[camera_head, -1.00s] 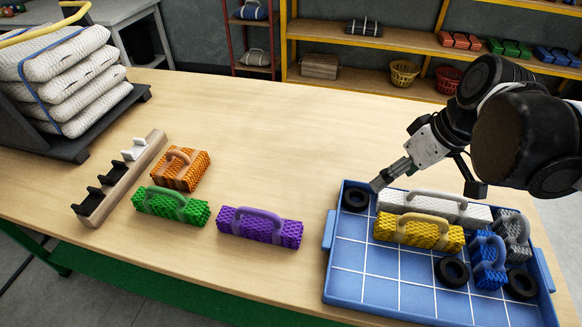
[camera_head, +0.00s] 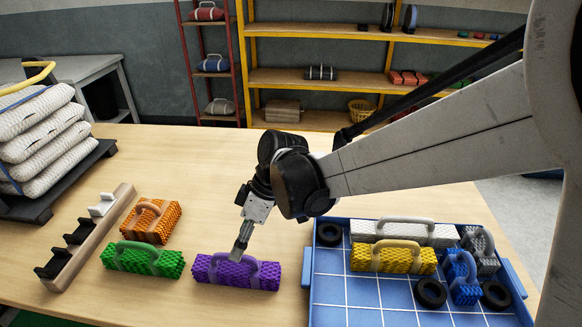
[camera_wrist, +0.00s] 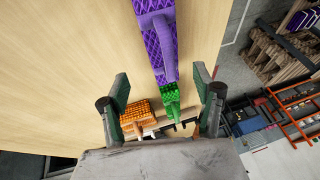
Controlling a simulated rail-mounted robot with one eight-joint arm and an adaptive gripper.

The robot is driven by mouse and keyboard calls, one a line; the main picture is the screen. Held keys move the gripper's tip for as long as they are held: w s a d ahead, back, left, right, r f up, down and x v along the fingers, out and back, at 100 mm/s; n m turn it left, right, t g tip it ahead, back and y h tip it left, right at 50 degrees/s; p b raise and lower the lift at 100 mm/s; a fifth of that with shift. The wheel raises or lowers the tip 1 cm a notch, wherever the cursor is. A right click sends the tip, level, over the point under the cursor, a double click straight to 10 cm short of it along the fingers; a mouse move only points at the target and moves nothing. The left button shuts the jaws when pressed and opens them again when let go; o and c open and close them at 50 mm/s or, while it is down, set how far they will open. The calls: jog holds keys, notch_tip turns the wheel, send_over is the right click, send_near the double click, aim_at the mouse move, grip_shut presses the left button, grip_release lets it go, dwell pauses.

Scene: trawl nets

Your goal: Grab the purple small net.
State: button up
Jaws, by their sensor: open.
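The purple small net (camera_head: 238,272) is a textured block with a handle arched over its top, lying on the wooden table between the green net (camera_head: 142,258) and the blue tray (camera_head: 372,304). My gripper (camera_head: 238,254) is over the purple net's handle in the head view and hides a little of it. In the wrist view, the gripper (camera_wrist: 160,88) has its two fingers spread wide apart. The purple net (camera_wrist: 158,40) shows there at the top, in line with the gap between the fingers. I cannot tell whether the fingers touch it.
An orange net (camera_head: 150,221) and a wooden rack (camera_head: 90,240) with hooks lie to the left. The blue tray holds a yellow net (camera_head: 393,259), a white net (camera_head: 420,234), other nets and black rings. The table behind the purple net is clear.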

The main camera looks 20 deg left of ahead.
aim_at(231, 265)
jog(key=shift+s+b+x, duration=0.2)
jog(key=shift+b+x, duration=0.15)
jog(key=shift+x, duration=3.85)
jog(key=shift+d+r, duration=0.1)
jog(key=c, duration=1.4)
